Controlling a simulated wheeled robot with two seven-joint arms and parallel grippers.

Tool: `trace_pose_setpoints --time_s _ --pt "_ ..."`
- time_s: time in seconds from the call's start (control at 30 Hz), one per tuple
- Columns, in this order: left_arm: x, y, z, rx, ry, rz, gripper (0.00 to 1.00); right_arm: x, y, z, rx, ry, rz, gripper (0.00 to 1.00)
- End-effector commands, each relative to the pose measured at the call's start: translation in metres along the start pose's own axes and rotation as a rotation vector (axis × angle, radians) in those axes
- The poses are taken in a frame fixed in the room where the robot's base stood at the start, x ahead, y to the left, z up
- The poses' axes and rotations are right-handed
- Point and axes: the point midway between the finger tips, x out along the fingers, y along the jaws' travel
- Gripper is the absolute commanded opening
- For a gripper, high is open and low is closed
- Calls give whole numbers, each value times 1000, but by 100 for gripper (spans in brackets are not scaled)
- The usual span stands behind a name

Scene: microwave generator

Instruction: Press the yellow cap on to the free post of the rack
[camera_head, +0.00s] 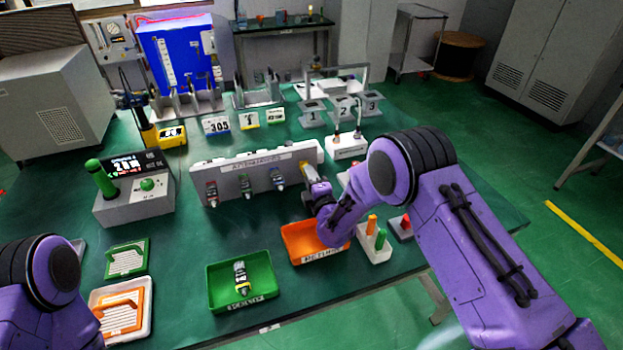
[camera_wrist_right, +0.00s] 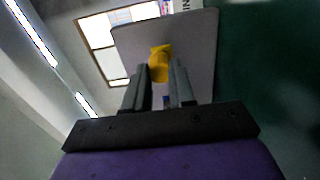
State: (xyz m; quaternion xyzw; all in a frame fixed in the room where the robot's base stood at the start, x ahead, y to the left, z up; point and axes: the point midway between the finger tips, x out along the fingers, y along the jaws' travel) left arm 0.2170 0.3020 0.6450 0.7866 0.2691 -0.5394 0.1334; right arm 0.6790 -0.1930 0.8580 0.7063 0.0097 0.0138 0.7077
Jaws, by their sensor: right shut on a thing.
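The rack (camera_head: 235,178) is the long light-grey, labelled panel in the middle of the table. Fittings with red (camera_head: 211,193), green (camera_head: 246,186) and blue (camera_head: 278,178) marks sit along its front. My right gripper (camera_head: 306,172) is at the rack's right end. In the right wrist view, its fingers (camera_wrist_right: 163,84) are shut on the yellow cap (camera_wrist_right: 159,62), whose far end faces the grey panel. The cap and fingers hide any post there; I cannot tell whether the cap touches it. My left gripper is out of view.
An orange tray (camera_head: 291,243) lies below the right gripper, and a green tray (camera_head: 262,291) holds a banded fitting (camera_head: 240,278). A white block (camera_head: 377,256) carries orange and green upright pieces. A control box (camera_head: 136,205) stands left of the rack.

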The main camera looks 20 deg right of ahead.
Motion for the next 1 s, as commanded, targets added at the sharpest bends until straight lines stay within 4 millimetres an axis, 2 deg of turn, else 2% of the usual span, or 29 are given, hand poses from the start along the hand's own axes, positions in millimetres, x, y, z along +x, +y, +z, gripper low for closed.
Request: trace_pose_setpoints --time_s 1.0 --pt "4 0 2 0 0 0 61 -3 -9 2 -2 2 -20 0"
